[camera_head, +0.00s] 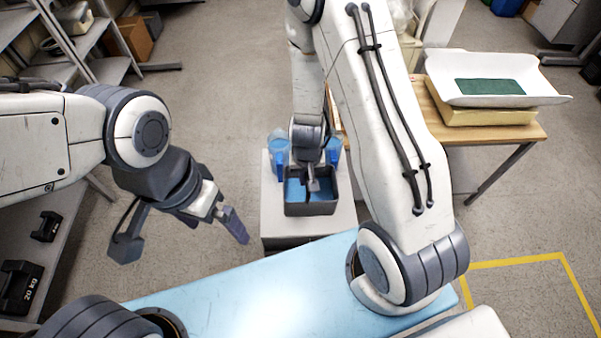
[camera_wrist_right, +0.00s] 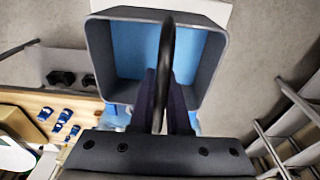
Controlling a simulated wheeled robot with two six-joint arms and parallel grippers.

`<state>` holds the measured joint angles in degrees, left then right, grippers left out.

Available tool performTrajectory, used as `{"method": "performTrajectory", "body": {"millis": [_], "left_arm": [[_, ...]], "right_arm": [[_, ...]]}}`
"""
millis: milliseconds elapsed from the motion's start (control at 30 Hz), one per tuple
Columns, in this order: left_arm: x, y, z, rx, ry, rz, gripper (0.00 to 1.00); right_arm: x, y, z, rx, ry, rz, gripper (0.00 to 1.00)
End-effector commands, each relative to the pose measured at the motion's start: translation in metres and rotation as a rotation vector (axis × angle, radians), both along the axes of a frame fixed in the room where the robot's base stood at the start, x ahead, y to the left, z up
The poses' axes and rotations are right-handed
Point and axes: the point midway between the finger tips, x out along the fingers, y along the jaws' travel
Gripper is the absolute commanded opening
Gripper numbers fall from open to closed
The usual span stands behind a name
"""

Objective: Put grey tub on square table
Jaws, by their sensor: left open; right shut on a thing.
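The grey tub (camera_head: 311,206), open-topped with a blue inside, is over the front of a white stand (camera_head: 343,217). It also shows in the right wrist view (camera_wrist_right: 98,50), with a black handle (camera_wrist_right: 166,50) arching over it. My right gripper (camera_head: 311,183) is above the tub; in the wrist view its fingers (camera_wrist_right: 161,102) are shut on the handle. I cannot tell whether the tub touches the stand. A wood-topped table (camera_head: 525,131) is at the right, partly hidden behind my right arm. My left gripper (camera_head: 182,236) is open and empty, left of the stand.
Blue translucent containers (camera_head: 278,146) stand behind the tub. A white tray with a green pad (camera_head: 490,87) rests on a yellowish block on the table. A light blue surface (camera_head: 260,290) lies in front. Shelves (camera_head: 75,60) line the left; the floor between is clear.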

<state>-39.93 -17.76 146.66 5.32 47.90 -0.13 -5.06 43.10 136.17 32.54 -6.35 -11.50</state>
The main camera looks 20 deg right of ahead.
Motion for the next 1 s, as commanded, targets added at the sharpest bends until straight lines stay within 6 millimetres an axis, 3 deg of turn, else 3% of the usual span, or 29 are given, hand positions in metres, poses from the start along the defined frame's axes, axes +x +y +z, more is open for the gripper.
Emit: {"method": "performTrajectory", "body": {"millis": [200, 333, 800, 1000], "left_arm": [[0.000, 0.000, -0.026, 0.000, 0.000, 0.003, 1.00], [0.000, 0.000, -0.032, 0.001, 0.001, 0.005, 1.00], [0.000, 0.000, -0.030, 0.000, 0.000, 0.005, 1.00], [0.000, 0.000, -0.031, 0.000, 0.000, 0.005, 1.00]], "right_arm": [[0.000, -0.001, -0.034, -0.001, 0.000, -0.001, 0.00], [-0.001, -0.002, -0.051, -0.001, 0.001, -0.001, 0.00], [0.000, 0.000, -0.097, 0.000, 0.001, 0.001, 0.00], [0.000, 0.000, -0.100, 0.001, -0.002, -0.001, 0.00]]}}
